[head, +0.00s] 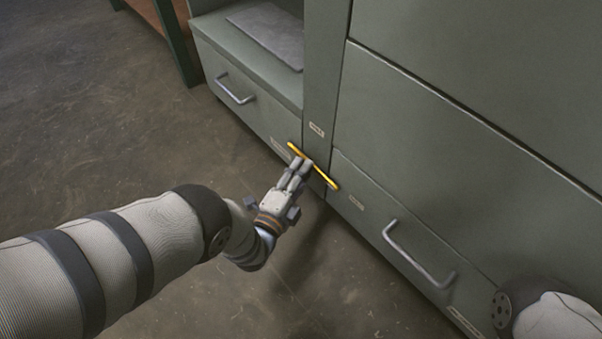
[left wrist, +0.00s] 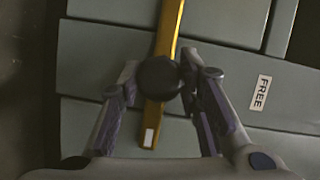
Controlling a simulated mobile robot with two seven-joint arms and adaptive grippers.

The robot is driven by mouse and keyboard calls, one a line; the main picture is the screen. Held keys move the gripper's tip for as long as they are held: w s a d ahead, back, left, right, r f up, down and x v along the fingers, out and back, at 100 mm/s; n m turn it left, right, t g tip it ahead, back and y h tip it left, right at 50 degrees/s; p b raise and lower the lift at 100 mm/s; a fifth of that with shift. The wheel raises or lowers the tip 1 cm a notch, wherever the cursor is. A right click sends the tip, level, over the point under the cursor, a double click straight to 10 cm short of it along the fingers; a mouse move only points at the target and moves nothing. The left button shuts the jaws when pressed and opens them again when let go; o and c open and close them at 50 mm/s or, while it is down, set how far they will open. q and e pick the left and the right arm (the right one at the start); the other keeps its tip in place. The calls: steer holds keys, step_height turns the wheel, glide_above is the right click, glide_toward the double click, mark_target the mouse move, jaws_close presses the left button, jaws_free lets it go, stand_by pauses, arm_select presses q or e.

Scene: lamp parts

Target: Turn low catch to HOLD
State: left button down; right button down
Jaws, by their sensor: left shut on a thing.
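The low catch is a yellow bar (head: 325,180) on the grey cabinet front, low by the post between two drawers. In the head view it lies slanted, from upper left to lower right. In the left wrist view the bar (left wrist: 169,30) runs steeply, with a round black knob (left wrist: 159,76) and a white mark near its lower end. My left gripper (head: 302,166) is shut on the catch, its fingers (left wrist: 161,82) either side of the knob. A FREE label (left wrist: 262,93) is right of the catch there. I see no readable HOLD label. My right gripper is out of view.
A drawer with a metal handle (head: 234,90) is left of the catch, and another handle (head: 418,258) is to its right. Small labels (head: 317,129) near the catch are too small to read in the head view. Open floor (head: 130,110) lies in front.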

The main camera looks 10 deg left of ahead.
arm_select(q)
steer(key=c, duration=1.1)
jaws_free()
steer(key=shift+a, duration=0.1)
steer(key=v, duration=1.2)
